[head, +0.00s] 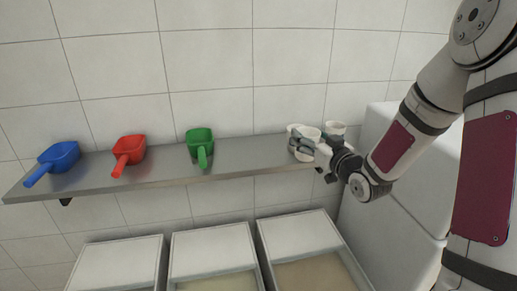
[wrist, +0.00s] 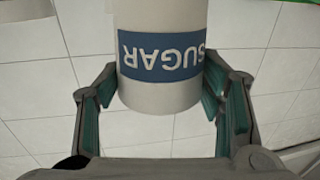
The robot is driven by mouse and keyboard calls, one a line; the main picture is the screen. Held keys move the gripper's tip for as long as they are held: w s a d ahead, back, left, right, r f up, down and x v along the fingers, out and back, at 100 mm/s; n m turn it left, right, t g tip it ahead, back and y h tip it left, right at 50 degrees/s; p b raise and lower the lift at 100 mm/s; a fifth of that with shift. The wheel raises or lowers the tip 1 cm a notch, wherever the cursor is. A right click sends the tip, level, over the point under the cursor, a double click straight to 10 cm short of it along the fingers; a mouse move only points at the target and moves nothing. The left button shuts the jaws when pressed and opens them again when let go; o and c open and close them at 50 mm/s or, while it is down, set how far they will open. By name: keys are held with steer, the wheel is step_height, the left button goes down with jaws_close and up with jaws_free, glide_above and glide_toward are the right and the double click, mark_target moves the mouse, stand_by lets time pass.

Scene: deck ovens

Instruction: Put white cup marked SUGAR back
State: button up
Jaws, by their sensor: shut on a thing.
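The white cup marked SUGAR (wrist: 160,95) fills the upper middle of the wrist view. It has a blue label band whose lettering appears upside down there. My gripper (wrist: 165,100) is shut on the cup, with a green-padded finger on each side. In the head view, my gripper (head: 310,148) is at the right end of the grey shelf (head: 230,160), with the white cup (head: 309,133) at its fingers. I cannot tell whether the cup's base touches the shelf.
Other white cups stand close by, one at the right (head: 336,128). A green scoop (head: 200,142), a red scoop (head: 129,149) and a blue scoop (head: 60,157) lie along the shelf. Open bins (head: 292,232) stand below. Bare shelf lies between the green scoop and the cups.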

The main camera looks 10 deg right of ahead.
steer(key=shift+w+a+f+p, duration=0.25)
steer(key=shift+w+a+f, duration=0.55)
steer(key=shift+w+a, duration=1.15)
steer(key=shift+w+a+f+p, duration=0.3)
steer(key=shift+w+a+f, duration=0.55)
steer(key=shift+w+a, duration=1.05)
steer(key=shift+w+a+f+p, duration=0.25)
steer(key=shift+w+a+f, duration=0.85)
steer(key=shift+w, duration=1.35)
steer(key=shift+a+r, duration=0.25)
steer(key=o, duration=1.1)
steer(key=shift+f, duration=0.1)
steer(key=shift+o, duration=0.2)
